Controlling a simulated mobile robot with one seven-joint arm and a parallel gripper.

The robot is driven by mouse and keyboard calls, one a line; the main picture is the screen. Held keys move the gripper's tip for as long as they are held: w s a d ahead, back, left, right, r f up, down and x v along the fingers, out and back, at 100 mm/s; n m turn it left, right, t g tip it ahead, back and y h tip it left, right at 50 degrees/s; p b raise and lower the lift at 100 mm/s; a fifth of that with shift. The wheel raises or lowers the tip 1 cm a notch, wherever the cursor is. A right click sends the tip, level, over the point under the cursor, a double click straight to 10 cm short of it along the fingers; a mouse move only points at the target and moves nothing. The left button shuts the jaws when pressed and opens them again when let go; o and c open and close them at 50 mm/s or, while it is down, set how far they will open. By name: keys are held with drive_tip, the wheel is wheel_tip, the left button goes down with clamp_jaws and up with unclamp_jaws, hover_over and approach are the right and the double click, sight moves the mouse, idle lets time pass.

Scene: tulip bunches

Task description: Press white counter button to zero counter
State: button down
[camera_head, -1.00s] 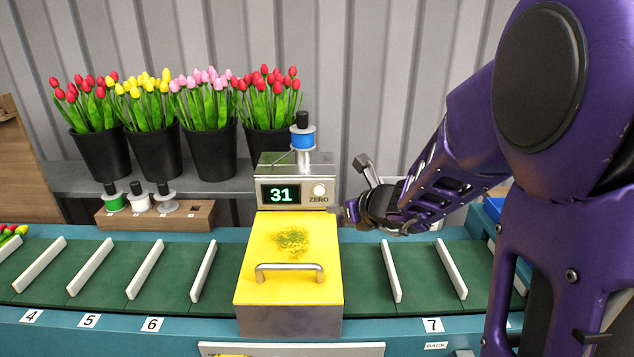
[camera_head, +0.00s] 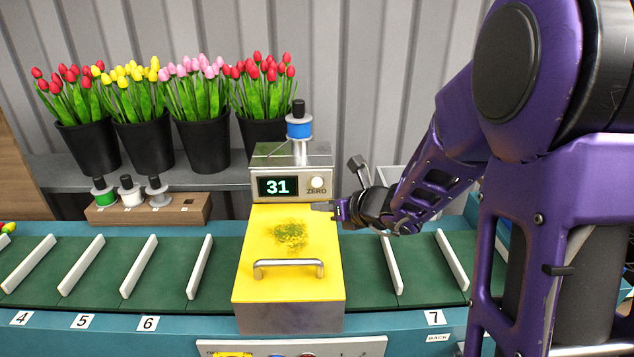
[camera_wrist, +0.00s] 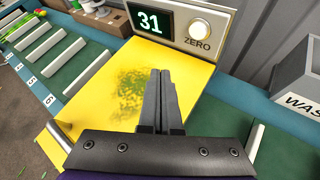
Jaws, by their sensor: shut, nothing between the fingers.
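The white counter button (camera_head: 317,183) sits on the front of a metal counter box, right of a display (camera_head: 277,187) reading 31, with ZERO printed below the button. The button also shows at the top of the wrist view (camera_wrist: 201,28). My gripper (camera_head: 322,206) is shut and empty. In the head view its tips are just below the button, by the box's lower right edge. In the wrist view the closed fingers (camera_wrist: 160,80) point toward the box, over the yellow cover, below and left of the button. I see no contact with the button.
The yellow cover (camera_head: 260,225) has a metal handle (camera_head: 289,263) in front. A blue spool (camera_head: 299,128) stands on the box. A conveyor with white dividers (camera_head: 139,267) runs both ways. A grey WASTE bin (camera_wrist: 299,85) is at right. Tulip pots (camera_head: 202,147) stand behind.

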drive_tip(key=shift+w+p, duration=0.8)
drive_tip(key=shift+w, duration=2.55)
drive_tip(key=shift+w, duration=0.45)
drive_tip(key=shift+w, duration=0.4)
drive_tip(key=shift+s+b, duration=0.4)
drive_tip(key=shift+s, duration=0.45)
drive_tip(key=shift+s+b, duration=0.6)
drive_tip(key=shift+s, duration=0.55)
drive_tip(key=shift+s+b, duration=0.4)
drive_tip(key=shift+s, duration=0.95)
